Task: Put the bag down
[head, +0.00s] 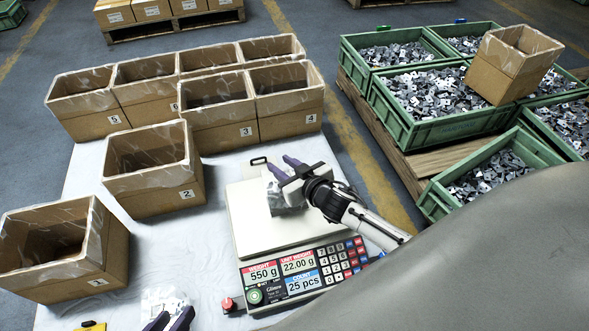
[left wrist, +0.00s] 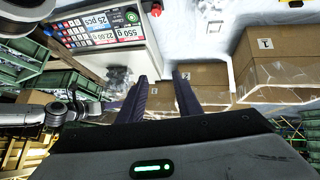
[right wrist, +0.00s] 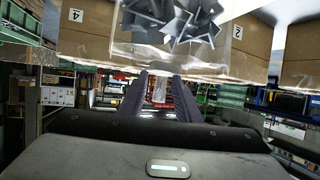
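A clear bag of grey metal parts (head: 287,207) rests on the pale plate of the counting scale (head: 245,225). The bag also shows at the top of the right wrist view (right wrist: 175,22) and beside the scale display in the left wrist view (left wrist: 118,76). My right gripper (head: 281,166) is right above the bag, its purple fingers apart. The fingers and wrist hide part of the bag. The scale display reads 550 g, 22.00 g and 25 pcs. My left gripper (head: 170,320) is open and empty at the bottom edge of the head view.
Open cardboard boxes numbered 1 (head: 100,270), 2 (head: 165,200), 3 (head: 225,135), 4 and 5 stand left of and behind the scale. A clear packet (head: 160,300) lies near my left gripper. Green crates of metal parts (head: 430,130) and another box (head: 500,80) are at right.

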